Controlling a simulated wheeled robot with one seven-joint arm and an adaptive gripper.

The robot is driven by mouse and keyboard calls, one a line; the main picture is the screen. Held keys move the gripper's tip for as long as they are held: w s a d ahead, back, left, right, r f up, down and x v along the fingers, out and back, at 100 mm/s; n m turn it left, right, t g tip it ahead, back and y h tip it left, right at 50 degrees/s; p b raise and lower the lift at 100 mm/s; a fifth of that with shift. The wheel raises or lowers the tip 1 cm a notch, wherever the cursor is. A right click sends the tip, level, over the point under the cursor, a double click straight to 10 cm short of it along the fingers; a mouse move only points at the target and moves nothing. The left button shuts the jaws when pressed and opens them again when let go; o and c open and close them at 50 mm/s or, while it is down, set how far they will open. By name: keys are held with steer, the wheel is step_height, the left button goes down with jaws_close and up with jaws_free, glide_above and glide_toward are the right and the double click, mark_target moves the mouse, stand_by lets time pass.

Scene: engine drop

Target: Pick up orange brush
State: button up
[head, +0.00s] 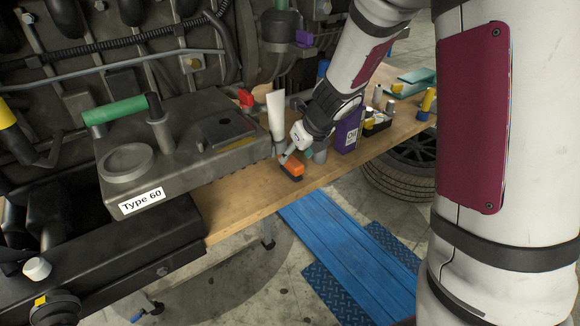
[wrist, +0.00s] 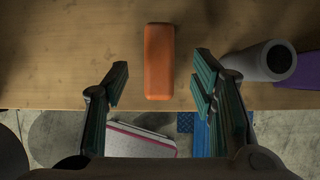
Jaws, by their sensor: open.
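The orange brush (head: 292,168) lies on the wooden workbench near its front edge, just right of the grey Type 60 block. In the wrist view the orange brush (wrist: 159,61) shows its orange top, lengthwise and upright in the picture. My gripper (head: 291,153) is above the brush in the head view. In the wrist view my gripper (wrist: 160,83) is open, with one finger on each side of the brush's near end and a gap on both sides. Whether the fingers are down at the brush's height I cannot tell.
The grey Type 60 block (head: 180,170) stands left of the brush. A grey cylinder (wrist: 262,61) lies close to the right finger, with a purple object (wrist: 297,66) beyond. The purple bottle (head: 348,130) stands on the workbench (head: 235,205). A blue ramp (head: 340,245) is on the floor.

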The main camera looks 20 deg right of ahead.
mark_target(292, 159)
steer(key=b+x, duration=0.2)
steer(key=x, duration=0.3)
steer(key=shift+f, duration=0.1)
steer(key=shift+c, duration=0.3)
jaws_close()
